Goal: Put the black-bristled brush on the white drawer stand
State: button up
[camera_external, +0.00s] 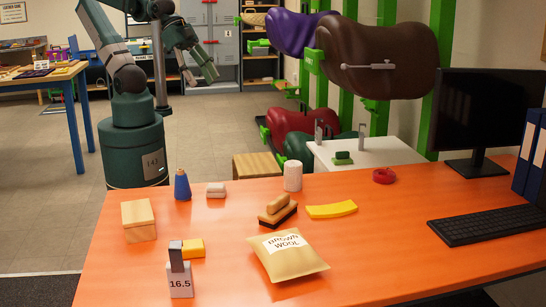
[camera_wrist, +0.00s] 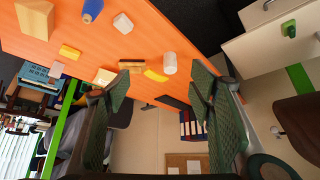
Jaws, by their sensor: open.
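The black-bristled brush (camera_external: 278,210) has a wooden back and lies on the orange table, just behind the pouch. It also shows in the wrist view (camera_wrist: 131,66), between and beyond my fingers. The stand also shows at the upper right of the wrist view (camera_wrist: 262,45). My gripper (camera_external: 208,68) is open and empty, raised behind the table, well away from brush and stand. Its fingers (camera_wrist: 161,78) are spread wide in the wrist view.
Around the brush are a brown wool pouch (camera_external: 288,257), a yellow curved piece (camera_external: 331,210) and a white cylinder (camera_external: 292,176). A monitor (camera_external: 487,115) and hanging saddles are at right and back.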

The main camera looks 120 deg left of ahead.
jog(key=m+g, duration=0.7)
jog(key=m, duration=1.1)
send_over(278, 199)
jog(key=f, duration=2.2)
jog(key=shift+s+a+f, duration=0.25)
jog(key=shift+f, duration=0.05)
jog(key=shift+w+d+f, duration=0.15)
jog(key=shift+f, duration=0.2)
jog(key=shift+w+d+f, duration=0.1)
jog(key=shift+f, duration=0.25)
